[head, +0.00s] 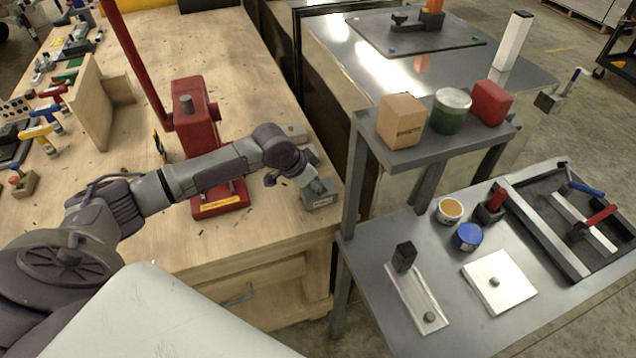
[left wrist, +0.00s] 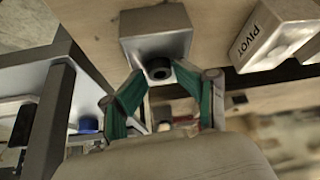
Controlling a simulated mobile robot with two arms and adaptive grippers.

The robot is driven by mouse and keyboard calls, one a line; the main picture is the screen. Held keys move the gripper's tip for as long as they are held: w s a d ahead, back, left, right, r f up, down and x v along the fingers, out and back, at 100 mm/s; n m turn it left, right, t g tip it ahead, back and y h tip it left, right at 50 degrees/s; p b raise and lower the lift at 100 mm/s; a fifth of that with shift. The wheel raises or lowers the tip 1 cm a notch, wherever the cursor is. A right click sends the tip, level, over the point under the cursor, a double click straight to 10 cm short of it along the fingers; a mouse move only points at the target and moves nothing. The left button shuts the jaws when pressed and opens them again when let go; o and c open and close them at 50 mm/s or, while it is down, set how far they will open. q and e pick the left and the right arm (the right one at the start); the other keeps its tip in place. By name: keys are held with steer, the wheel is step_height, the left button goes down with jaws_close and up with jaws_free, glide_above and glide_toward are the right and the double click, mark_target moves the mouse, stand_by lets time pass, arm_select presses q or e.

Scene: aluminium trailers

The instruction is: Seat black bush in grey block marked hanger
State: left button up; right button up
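A grey block (head: 320,201) sits near the right front corner of the wooden bench. Its pale label is too small to read in the head view. The left wrist view shows a grey block (left wrist: 157,25) with the black bush (left wrist: 158,70) at its near face. I cannot tell how deep the bush sits in it. My left gripper (left wrist: 159,72) has its green-padded fingertips on either side of the bush, very close to it. Whether they touch it is unclear. In the head view my left gripper (head: 296,180) hides the bush. My right gripper is not in view.
A block marked PIVOT (left wrist: 275,35) stands right of the grey block in the wrist view. A red press (head: 195,130) stands on the bench (head: 240,60) behind my left arm. A grey two-level table (head: 375,235) with cans, boxes and plates stands to the right.

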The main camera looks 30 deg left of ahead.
arm_select(q)
steer(key=shift+s+r, duration=0.1)
steer(key=shift+r, duration=0.05)
steer(key=b+v, duration=0.1)
steer(key=v, duration=1.1)
steer(key=shift+r+b, duration=0.3)
steer(key=shift+r, duration=0.15)
